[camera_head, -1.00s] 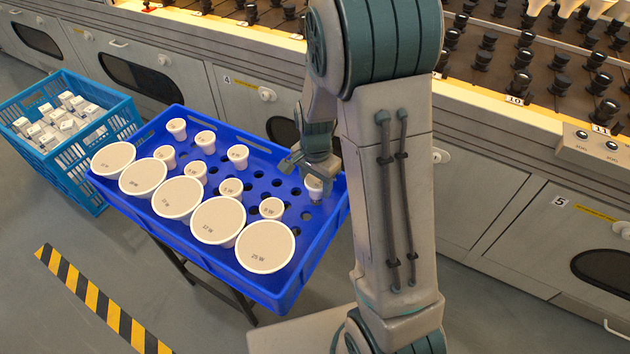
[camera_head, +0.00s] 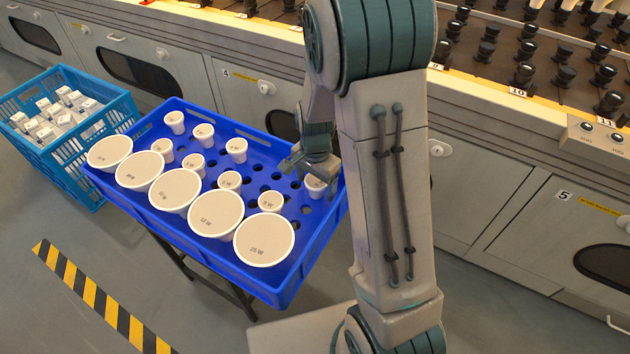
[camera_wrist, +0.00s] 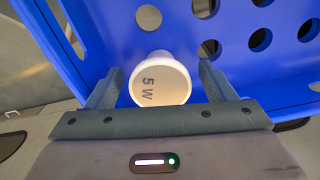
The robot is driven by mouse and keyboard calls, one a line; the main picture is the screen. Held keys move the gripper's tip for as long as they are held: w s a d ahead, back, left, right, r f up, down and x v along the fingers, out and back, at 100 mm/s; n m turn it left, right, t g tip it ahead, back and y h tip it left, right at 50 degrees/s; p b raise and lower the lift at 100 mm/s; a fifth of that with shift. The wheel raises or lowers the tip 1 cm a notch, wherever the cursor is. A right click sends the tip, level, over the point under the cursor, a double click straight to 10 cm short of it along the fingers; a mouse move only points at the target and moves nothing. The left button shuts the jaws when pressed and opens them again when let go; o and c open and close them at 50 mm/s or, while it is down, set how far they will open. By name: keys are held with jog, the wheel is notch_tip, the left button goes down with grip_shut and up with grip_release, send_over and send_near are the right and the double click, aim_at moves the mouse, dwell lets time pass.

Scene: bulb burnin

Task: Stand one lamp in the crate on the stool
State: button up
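The blue crate (camera_head: 180,241) has round holes in its floor and stands on a dark-legged stool (camera_head: 222,292). A white lamp marked 5 W (camera_wrist: 160,82) stands at the crate's right side, and it also shows in the head view (camera_head: 316,187). Its base is hidden, apparently in a hole. My gripper (camera_head: 312,170) is just over this lamp. In the wrist view, the fingers of my gripper (camera_wrist: 159,68) are apart on both sides of the lamp, with a small gap at each side.
Several wide lamps, one marked 25 W (camera_head: 264,241), line the crate's near side, with smaller lamps (camera_head: 237,147) behind them. A lighter blue basket (camera_head: 75,175) with white boxes stands at left. A long bench with cabinet doors (camera_head: 490,190) runs behind.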

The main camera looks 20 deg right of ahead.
notch_tip(320, 180, up, 14)
jog(key=p, duration=0.5)
dwell(0.4)
